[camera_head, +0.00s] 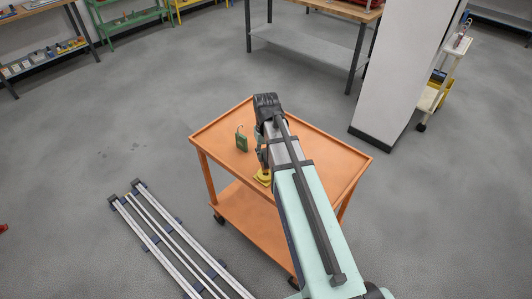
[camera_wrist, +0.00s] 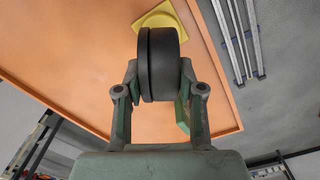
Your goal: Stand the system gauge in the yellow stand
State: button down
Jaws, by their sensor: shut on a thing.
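The system gauge (camera_wrist: 160,58) is a dark, thick disc seen edge-on in the wrist view. My gripper (camera_wrist: 159,88) is shut on it, with one finger at each side. The yellow stand (camera_wrist: 160,16) shows beyond the gauge in the wrist view, partly hidden by it. In the head view the yellow stand (camera_head: 262,177) sits on the orange cart's top beside my arm, which partly covers it. My gripper (camera_head: 262,156) is above the cart near the stand. The gauge cannot be made out clearly there. Whether gauge and stand touch cannot be told.
The orange cart (camera_head: 220,139) has a raised rim. A green object (camera_head: 241,141) stands on it left of my gripper, and shows behind a finger in the wrist view (camera_wrist: 182,118). Metal rails (camera_head: 168,240) lie on the floor left of the cart. A white pillar (camera_head: 395,70) stands behind right.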

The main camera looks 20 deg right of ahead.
jog(key=shift+f+b, duration=0.35)
jog(key=shift+f, duration=0.55)
jog(key=c, duration=0.6)
grip_release()
jog(key=shift+c, duration=0.2)
jog(key=shift+r, duration=0.1)
jog(key=shift+r+p, duration=2.8)
jog(key=shift+r, duration=1.15)
